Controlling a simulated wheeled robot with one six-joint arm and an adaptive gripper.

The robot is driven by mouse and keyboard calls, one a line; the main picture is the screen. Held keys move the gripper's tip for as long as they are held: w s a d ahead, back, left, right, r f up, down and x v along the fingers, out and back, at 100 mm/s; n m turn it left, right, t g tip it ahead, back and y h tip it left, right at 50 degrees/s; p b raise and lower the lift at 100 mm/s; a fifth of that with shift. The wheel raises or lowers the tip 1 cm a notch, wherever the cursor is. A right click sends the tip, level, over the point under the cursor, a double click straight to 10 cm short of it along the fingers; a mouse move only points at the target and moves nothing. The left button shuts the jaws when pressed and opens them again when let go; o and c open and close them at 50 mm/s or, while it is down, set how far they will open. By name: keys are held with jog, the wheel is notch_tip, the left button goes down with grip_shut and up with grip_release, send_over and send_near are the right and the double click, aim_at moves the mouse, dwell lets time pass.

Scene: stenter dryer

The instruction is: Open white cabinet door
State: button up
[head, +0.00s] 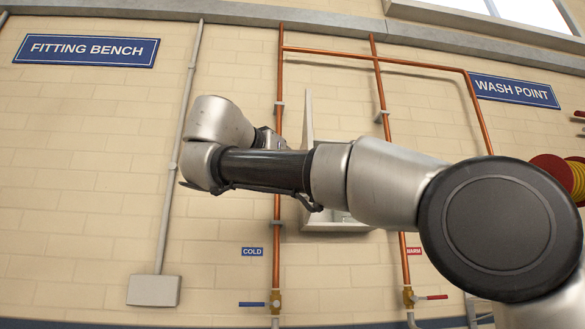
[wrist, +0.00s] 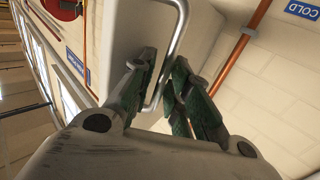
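The white cabinet (head: 335,224) hangs on the brick wall in the head view, mostly hidden behind my arm. Its white door (head: 308,118) shows nearly edge-on, standing out from the cabinet, and part of the inside shows below my arm. In the wrist view the door (wrist: 118,38) fills the upper middle, with a bent metal bar handle (wrist: 181,28) on it. My gripper (wrist: 165,60) has its two dark green-padded fingers on either side of the handle, closed in close around the bar. In the head view the fingers are hidden behind my arm.
Copper pipes (head: 278,180) run up the wall on both sides of the cabinet, with a blue-handled valve (head: 274,302) and a red-handled valve (head: 409,297) low down. A red and yellow hose reel (head: 556,178) is at the right. A grey conduit (head: 178,150) runs at the left.

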jog(key=v, duration=1.2)
